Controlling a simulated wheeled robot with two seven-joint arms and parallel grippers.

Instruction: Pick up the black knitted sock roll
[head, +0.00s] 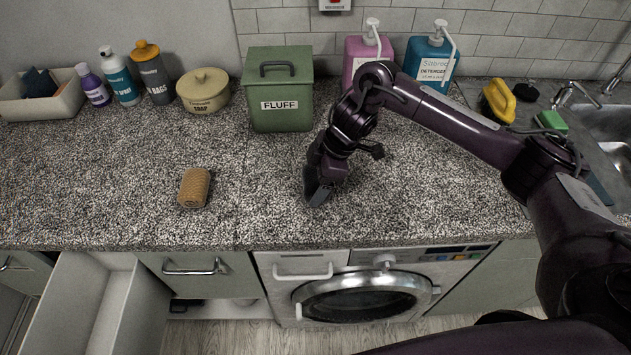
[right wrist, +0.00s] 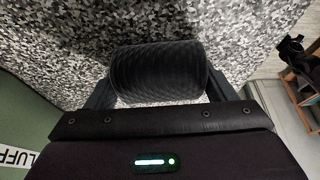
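The black knitted sock roll (right wrist: 160,72) lies between the two fingers of my right gripper (right wrist: 160,88) in the right wrist view. One finger stands at each end of it, close against the roll; whether they press on it is not clear. In the head view my right gripper (head: 319,192) points down at the countertop, to the right of a tan knitted roll (head: 194,187). The black roll is mostly or wholly hidden there by the gripper. My left gripper is not in view.
The speckled countertop (head: 100,190) is clear around the tan roll. A green FLUFF bin (head: 280,100), a cream tub (head: 203,93), several bottles and two pump dispensers stand along the back. A sink (head: 612,125) is at right. A drawer (head: 105,310) is open below left.

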